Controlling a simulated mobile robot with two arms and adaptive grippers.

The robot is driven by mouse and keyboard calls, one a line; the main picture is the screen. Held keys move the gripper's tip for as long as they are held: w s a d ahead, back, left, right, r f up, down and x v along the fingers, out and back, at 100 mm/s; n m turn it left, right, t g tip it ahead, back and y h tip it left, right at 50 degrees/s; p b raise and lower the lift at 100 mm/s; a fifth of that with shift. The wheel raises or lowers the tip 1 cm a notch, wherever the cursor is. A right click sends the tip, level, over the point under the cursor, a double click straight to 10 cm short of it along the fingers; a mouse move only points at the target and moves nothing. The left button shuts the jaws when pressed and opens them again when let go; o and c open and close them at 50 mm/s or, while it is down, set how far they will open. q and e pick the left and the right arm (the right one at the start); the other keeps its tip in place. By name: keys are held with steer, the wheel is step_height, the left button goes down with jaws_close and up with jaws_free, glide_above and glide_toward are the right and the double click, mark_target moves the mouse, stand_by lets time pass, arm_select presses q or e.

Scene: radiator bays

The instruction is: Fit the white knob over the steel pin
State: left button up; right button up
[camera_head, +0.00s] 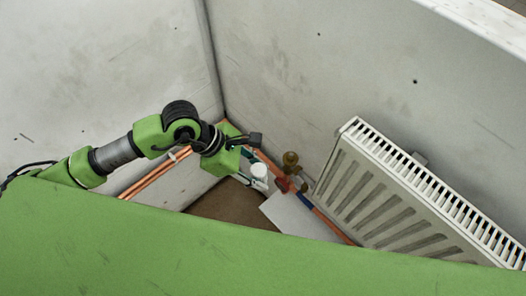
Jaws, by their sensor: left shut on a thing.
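My left gripper (258,180) reaches down into the corner, to the left of the radiator. It is shut on the white knob (259,171), which shows as a small white round piece at its fingers. A brass valve (290,162) stands just to the right of the knob, near the wall, and in the picture there is a small gap between them. I cannot make out the steel pin; it is too small or hidden. My right gripper is not in view.
A white ribbed radiator (400,195) hangs on the right wall. Copper pipes (155,173) run along the foot of the walls. A red fitting (283,184) sits below the valve. A white flat panel (300,217) lies below it, beside brown floor (225,206).

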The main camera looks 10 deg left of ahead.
mark_target(263, 166)
arm_select(q)
steer(key=r, duration=0.1)
steer(key=r+n+t, duration=0.1)
steer(key=r+n+p, duration=0.1)
steer(key=shift+w+d, duration=0.4)
steer(key=shift+w+r+n+t+y, duration=0.15)
steer(key=shift+r+n+t+y, duration=0.2)
steer(key=shift+n, duration=0.25)
steer(key=shift+w+d+r+n, duration=0.15)
steer(key=shift+w+r+n, duration=0.05)
steer(key=shift+n, duration=0.1)
steer(key=w+d+f, duration=0.1)
steer(key=w+d, duration=0.1)
steer(key=w+d+f, duration=0.1)
steer(key=w+d, duration=0.1)
steer(key=w, duration=0.1)
steer(key=w+d+f+b, duration=0.1)
steer(key=w+d, duration=0.1)
steer(key=w, duration=0.1)
steer(key=shift+w+d, duration=0.1)
steer(key=shift+w, duration=0.15)
steer(key=shift+w+f+b, duration=0.15)
steer(key=shift+f+b, duration=0.8)
steer(key=shift+b, duration=0.05)
steer(key=shift+r+p, duration=0.4)
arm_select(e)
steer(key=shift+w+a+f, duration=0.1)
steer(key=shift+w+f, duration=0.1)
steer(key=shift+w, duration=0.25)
